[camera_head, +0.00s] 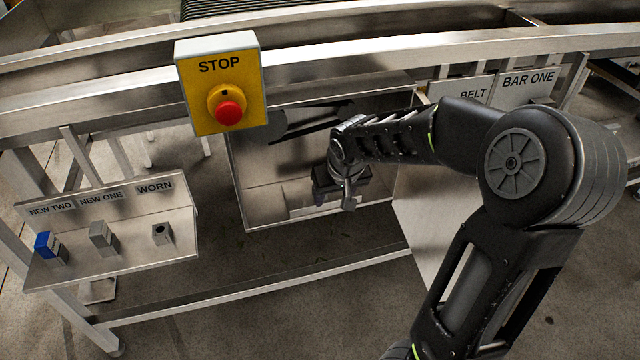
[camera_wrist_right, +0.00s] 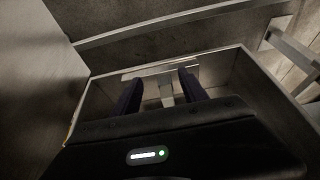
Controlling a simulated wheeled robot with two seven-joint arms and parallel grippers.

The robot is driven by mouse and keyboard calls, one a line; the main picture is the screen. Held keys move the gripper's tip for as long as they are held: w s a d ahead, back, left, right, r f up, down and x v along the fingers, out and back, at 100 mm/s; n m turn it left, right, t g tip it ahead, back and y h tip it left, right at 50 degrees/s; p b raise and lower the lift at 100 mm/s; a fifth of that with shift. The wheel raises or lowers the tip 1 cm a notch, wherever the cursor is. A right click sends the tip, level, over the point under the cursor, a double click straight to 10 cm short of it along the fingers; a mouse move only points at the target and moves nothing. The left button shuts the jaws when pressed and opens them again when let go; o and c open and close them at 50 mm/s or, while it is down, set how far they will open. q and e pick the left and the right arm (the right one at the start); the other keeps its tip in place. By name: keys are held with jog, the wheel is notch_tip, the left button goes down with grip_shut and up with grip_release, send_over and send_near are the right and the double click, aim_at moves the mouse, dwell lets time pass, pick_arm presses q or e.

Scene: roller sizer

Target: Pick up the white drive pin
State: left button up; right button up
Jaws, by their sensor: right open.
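My right gripper (camera_head: 340,192) reaches into the open metal box under the frame (camera_head: 262,205). In the right wrist view its two dark fingers (camera_wrist_right: 160,88) are apart, with a gap between them. A pale T-shaped piece, a crossbar with a short stem (camera_wrist_right: 166,92), shows in that gap, near the box's far wall. I cannot tell whether it is the white drive pin or whether the fingers touch it. No other piece is clearly the pin. My left gripper is not in view.
A yellow stop box with a red button (camera_head: 229,112) hangs above the metal box. At left, a shelf (camera_head: 130,262) labelled NEW TWO, NEW ONE and WORN holds a blue-topped block (camera_head: 46,244), a grey block (camera_head: 103,237) and a holed grey block (camera_head: 162,234). Metal walls surround the gripper closely.

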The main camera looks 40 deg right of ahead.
jog(key=w+d, duration=0.2)
jog(key=w, duration=0.5)
jog(key=shift+w+d+b, duration=0.3)
jog(key=shift+d+b, duration=0.05)
jog(key=shift+w, duration=0.1)
jog(key=shift+w+d, duration=0.15)
jog(key=shift+w, duration=0.15)
jog(key=b+x, duration=0.1)
jog(key=x, duration=0.4)
jog(key=shift+s+f, duration=0.1)
jog(key=shift+c, duration=0.2)
grip_shut()
